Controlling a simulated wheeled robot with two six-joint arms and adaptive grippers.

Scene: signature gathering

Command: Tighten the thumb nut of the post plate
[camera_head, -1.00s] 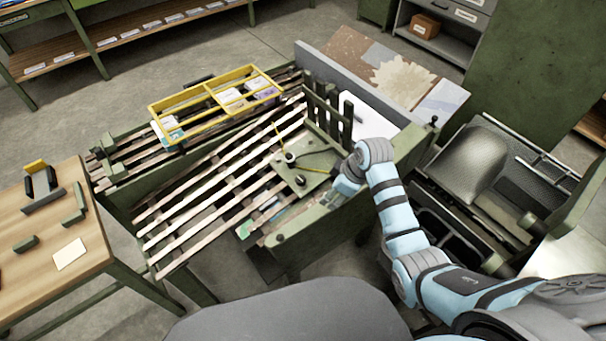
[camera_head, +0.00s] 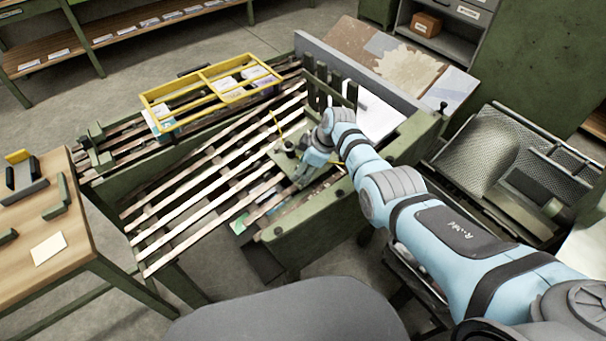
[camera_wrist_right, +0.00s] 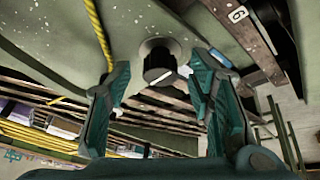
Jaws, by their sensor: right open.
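The post plate (camera_head: 273,156) is a green plate lying on the slatted bed; in the right wrist view it fills the upper part (camera_wrist_right: 205,30). A dark round knob, which looks like the thumb nut (camera_wrist_right: 158,58), has a pale mark on its face and stands on the plate. My right gripper (camera_head: 303,179) is over the plate and hides part of it. In the right wrist view my right gripper (camera_wrist_right: 160,72) is open, with one finger on each side of the knob and gaps showing between. A second dark knob (camera_head: 289,143) shows beside the gripper. My left gripper is out of view.
A yellow frame (camera_head: 190,98) sits at the bed's far left. Green upright slats (camera_head: 318,88) and a grey rail (camera_head: 350,70) stand behind the plate. A yellow cord (camera_wrist_right: 97,32) runs near the left finger. A wooden table (camera_head: 75,225) is at left.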

